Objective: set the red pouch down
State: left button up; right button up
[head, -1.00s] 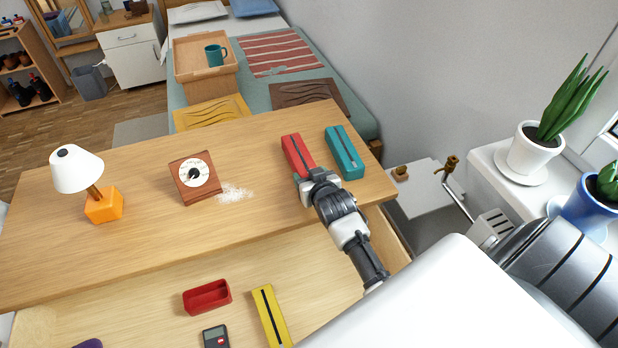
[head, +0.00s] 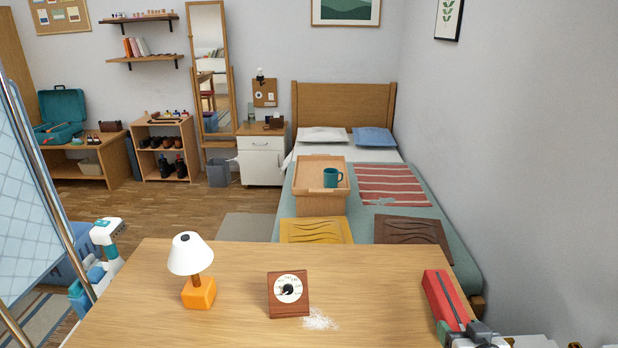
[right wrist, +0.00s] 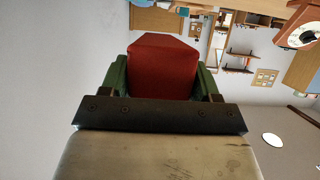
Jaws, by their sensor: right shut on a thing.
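The red pouch (head: 443,298), a long box-like pouch with a dark strip along its top, is at the right end of the wooden desk (head: 150,325) in the head view. My right gripper (head: 462,330) is shut on its near end, at the bottom edge of that view. In the right wrist view the red pouch (right wrist: 163,68) sits between the two green-sided fingers. I cannot tell whether its underside touches the desk. My left gripper is not in view.
A white-shaded lamp (head: 198,292), a brown timer (head: 288,293) and a patch of white powder (head: 319,320) are on the desk left of the pouch. A bed (head: 455,262) stands behind the desk.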

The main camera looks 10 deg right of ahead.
jog(key=w+a+r+n+y, duration=0.1)
jog(key=a+r, duration=0.2)
jog(key=a, duration=0.6)
jog(key=w+a+r+n+y, duration=0.15)
jog(key=a+r, duration=0.25)
jog(key=a, duration=0.6)
jog(key=s+f, duration=0.2)
jog(key=s, duration=0.6)
jog(key=shift+s+a+f+t+p, duration=0.2)
jog(key=shift+a+f+t+p, duration=0.1)
jog(key=shift+a, duration=0.1)
jog(key=shift+y, duration=0.25)
jog(key=w+d+f+h, duration=0.1)
jog(key=w+d, duration=0.1)
jog(key=d, duration=0.4)
jog(key=w+d+f+m+h, duration=0.1)
jog(key=w+d+f, duration=0.1)
jog(key=d, duration=0.5)
jog(key=w+d+f+m+h, duration=0.1)
jog(key=w+d, duration=0.1)
jog(key=d, duration=0.5)
jog(key=shift+f+m+b, duration=0.2)
jog(key=shift+m+b, duration=0.05)
jog(key=shift+b, duration=0.1)
